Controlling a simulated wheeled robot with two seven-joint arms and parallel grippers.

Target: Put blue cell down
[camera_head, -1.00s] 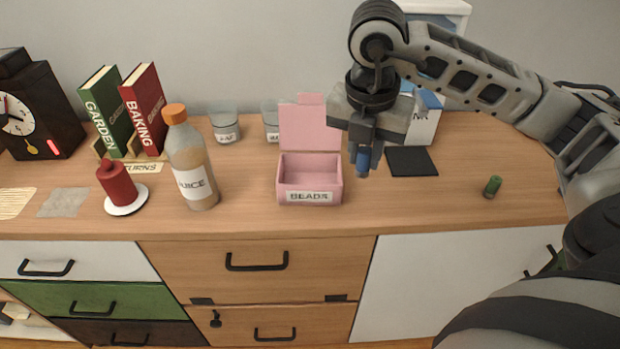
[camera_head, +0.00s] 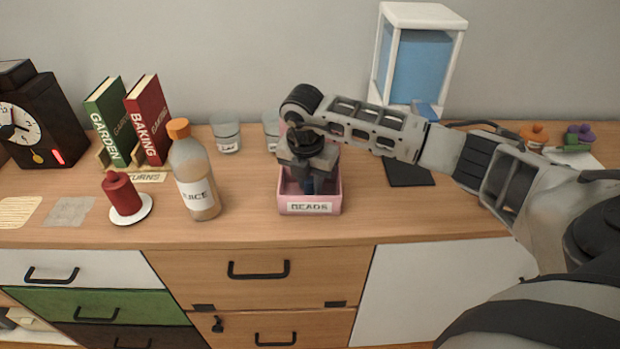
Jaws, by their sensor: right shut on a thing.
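My right gripper (camera_head: 308,184) points down into the open pink box labelled BEADS (camera_head: 310,208). Its jaws are shut on the blue cell, which is mostly hidden between the fingers and inside the box; I cannot tell whether the cell touches the box floor. The box's raised lid is mostly hidden behind my right gripper and arm. My left gripper is not in view.
A juice bottle (camera_head: 196,185) and a red candle (camera_head: 122,192) on a white dish stand left of the box. Two cups (camera_head: 227,137) are behind. A black pad (camera_head: 408,172) lies to the right, below a blue-and-white case (camera_head: 418,62). My arm crosses the right side.

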